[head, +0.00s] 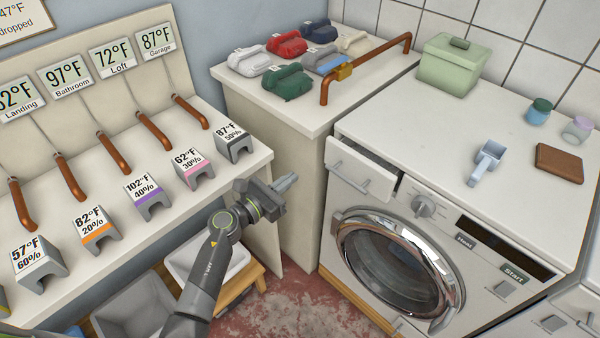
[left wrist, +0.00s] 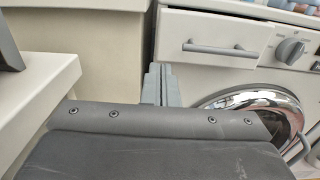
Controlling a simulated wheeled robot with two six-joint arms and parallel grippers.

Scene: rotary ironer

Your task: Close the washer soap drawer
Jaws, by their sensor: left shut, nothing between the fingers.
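The washer (head: 480,225) stands at the right, with its soap drawer (head: 358,178) at the upper left of its front. The drawer is pulled out a little: its white front stands proud and a dark gap shows along its top and right side. A grey bar handle runs across the drawer front. My left gripper (head: 287,183) is shut and empty, left of the drawer and apart from it. In the left wrist view, the shut fingers (left wrist: 158,85) point toward the washer, with the drawer (left wrist: 215,38) just right of them. My right gripper is not in view.
The round chrome-rimmed door (head: 398,265) is below the drawer, and a grey knob (head: 425,206) is to its right. A cream cabinet (head: 300,200) stands left of the washer. A scoop (head: 487,162) and green box (head: 450,65) sit on top. Open floor lies before the washer.

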